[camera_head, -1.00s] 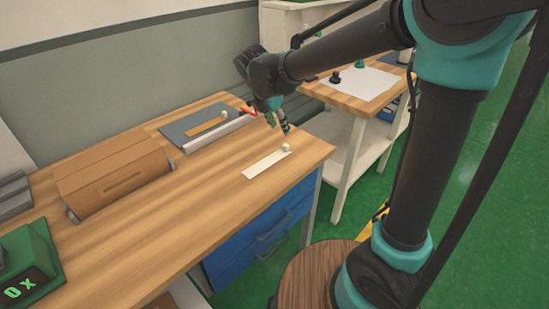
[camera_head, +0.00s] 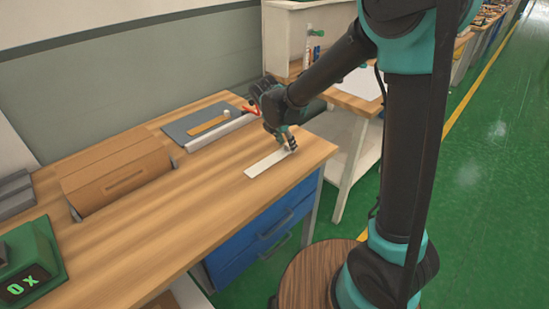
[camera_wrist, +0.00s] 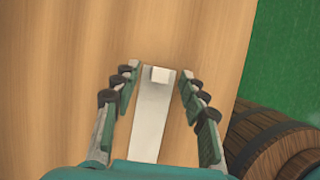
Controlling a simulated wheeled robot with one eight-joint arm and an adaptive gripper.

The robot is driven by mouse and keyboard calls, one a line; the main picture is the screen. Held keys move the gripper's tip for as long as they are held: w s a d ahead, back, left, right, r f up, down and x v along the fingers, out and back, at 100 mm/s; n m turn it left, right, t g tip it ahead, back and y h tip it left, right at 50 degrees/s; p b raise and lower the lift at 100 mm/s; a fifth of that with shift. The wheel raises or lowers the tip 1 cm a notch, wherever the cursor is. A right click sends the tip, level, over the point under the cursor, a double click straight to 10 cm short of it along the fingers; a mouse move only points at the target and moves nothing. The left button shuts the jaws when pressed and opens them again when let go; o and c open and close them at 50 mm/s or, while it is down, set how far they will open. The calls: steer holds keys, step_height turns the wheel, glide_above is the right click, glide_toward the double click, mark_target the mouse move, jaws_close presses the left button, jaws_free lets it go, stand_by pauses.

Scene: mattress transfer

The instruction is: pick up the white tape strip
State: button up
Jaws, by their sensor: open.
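The white tape strip (camera_head: 268,164) lies flat on the wooden workbench near its right edge. In the wrist view the strip (camera_wrist: 150,125) runs lengthwise between my fingers, with a small white block (camera_wrist: 159,74) at its far end. My gripper (camera_head: 289,148) is over the far right end of the strip and hides the block in the head view. In the wrist view my gripper (camera_wrist: 156,80) is open, with one finger on each side of the block. Neither finger appears to touch it. The exact height above the bench cannot be told.
On the workbench (camera_head: 150,235) are a grey board (camera_head: 190,118) with a tan strip (camera_head: 207,126), a brown box (camera_head: 115,175) and a green device (camera_head: 30,265). A barrel-like wooden round (camera_wrist: 275,145) is beyond the bench edge. Bench left of the strip is clear.

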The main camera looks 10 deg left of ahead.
steer(key=c, duration=0.9)
steer(key=shift+r, duration=0.15)
